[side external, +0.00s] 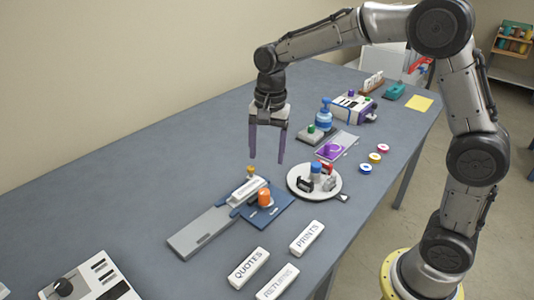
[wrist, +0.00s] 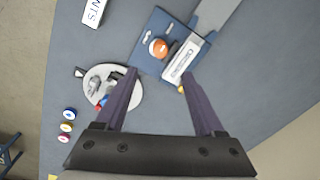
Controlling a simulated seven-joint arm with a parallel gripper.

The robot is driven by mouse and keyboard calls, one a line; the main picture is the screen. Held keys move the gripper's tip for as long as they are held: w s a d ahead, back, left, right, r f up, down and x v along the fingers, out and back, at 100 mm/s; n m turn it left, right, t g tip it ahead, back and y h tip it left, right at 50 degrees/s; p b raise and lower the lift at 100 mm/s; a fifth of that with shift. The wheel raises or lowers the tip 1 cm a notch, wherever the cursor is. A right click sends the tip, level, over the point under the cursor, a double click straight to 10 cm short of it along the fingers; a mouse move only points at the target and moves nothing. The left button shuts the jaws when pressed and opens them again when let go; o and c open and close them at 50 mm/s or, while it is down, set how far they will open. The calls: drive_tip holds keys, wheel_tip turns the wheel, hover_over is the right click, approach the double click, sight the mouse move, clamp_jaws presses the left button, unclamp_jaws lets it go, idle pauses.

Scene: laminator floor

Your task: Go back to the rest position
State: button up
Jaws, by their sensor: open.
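My gripper (side external: 267,158) hangs above the table in the side external view, fingers pointing down and spread apart with nothing between them. In the wrist view my gripper (wrist: 160,82) shows its two dark purple fingers apart. Below it, an orange knob-like piece (side external: 264,196) stands on a blue plate (side external: 272,213), beside a white labelled block (side external: 247,189) with a yellow knob. A round white tray (side external: 297,185) holding several small items lies to the right of the gripper. No task object is in the gripper.
Grey-blue table (side external: 130,190) has clear room at left. Labelled white blocks, QUOTES (side external: 248,268), RETURNS (side external: 278,282) and PRINTS (side external: 307,238), lie near the front. Coloured rolls (side external: 374,158), a blue-topped device (side external: 324,116) and a white machine (side external: 352,106) stand farther back.

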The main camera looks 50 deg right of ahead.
drive_tip(key=s+d+r+n+t, duration=0.2)
drive_tip(key=s+r+t, duration=0.2)
drive_tip(key=s+r, duration=0.75)
drive_tip(key=s+f+n+t, duration=0.1)
drive_tip(key=s+f+n, duration=0.5)
drive_tip(key=s+n, duration=0.4)
drive_tip(key=shift+s+n, duration=0.4)
drive_tip(key=shift+s, duration=1.2)
drive_tip(key=shift+d, duration=0.1)
